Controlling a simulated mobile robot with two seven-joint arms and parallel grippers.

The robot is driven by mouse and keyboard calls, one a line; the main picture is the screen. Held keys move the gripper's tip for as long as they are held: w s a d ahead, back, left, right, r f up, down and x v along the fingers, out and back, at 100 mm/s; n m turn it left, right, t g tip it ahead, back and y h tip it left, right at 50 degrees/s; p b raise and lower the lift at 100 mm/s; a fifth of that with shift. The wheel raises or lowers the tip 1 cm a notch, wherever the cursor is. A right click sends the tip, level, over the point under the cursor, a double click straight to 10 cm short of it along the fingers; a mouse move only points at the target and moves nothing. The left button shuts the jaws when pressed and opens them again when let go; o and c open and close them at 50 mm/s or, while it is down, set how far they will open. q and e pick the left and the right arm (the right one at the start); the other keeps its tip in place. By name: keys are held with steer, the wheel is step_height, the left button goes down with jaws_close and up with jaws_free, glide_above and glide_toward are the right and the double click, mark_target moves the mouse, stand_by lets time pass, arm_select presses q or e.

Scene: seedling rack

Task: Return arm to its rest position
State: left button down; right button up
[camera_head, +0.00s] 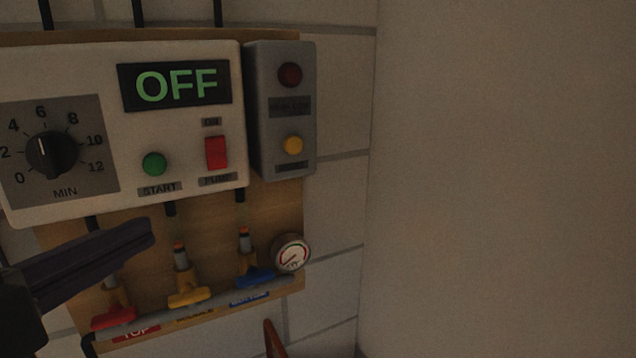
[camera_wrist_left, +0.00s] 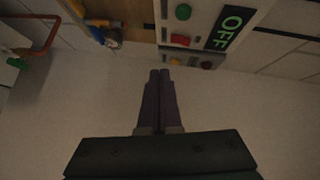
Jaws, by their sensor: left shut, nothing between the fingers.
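My left gripper (camera_head: 148,234) comes in from the left edge of the head view, in front of the valve board. Its dark fingers are together with nothing between them. In the left wrist view the left gripper (camera_wrist_left: 160,74) shows the same closed fingers, pointing toward the panel. My right gripper is not in view.
A white control box (camera_head: 200,120) shows OFF, a dial, a green button and a red switch. A grey box (camera_head: 253,110) has red and yellow buttons. Red (camera_head: 113,318), yellow (camera_head: 188,298) and blue (camera_head: 256,277) valves and a gauge (camera_head: 291,254) sit below. The right wall is bare.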

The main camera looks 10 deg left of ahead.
arm_select(q)
steer(key=s+a+f+n+g+y, duration=0.35)
steer(key=s+f+n+g, duration=0.25)
steer(key=f+n, duration=0.35)
steer(key=s+d+f+n+g+h, duration=0.1)
steer(key=s+d+f+n+g, duration=0.15)
steer(key=s, duration=0.25)
steer(key=s+d+f+n+g, duration=0.1)
steer(key=s+f+n+g, duration=0.2)
steer(key=s+n+g, duration=0.15)
step_height(320, 180, up, 17)
steer(key=p, duration=1.7)
steer(key=shift+s+a+m, duration=0.2)
steer(key=shift+s+m, duration=0.15)
steer(key=shift+s, duration=0.05)
steer(key=shift+r, duration=0.1)
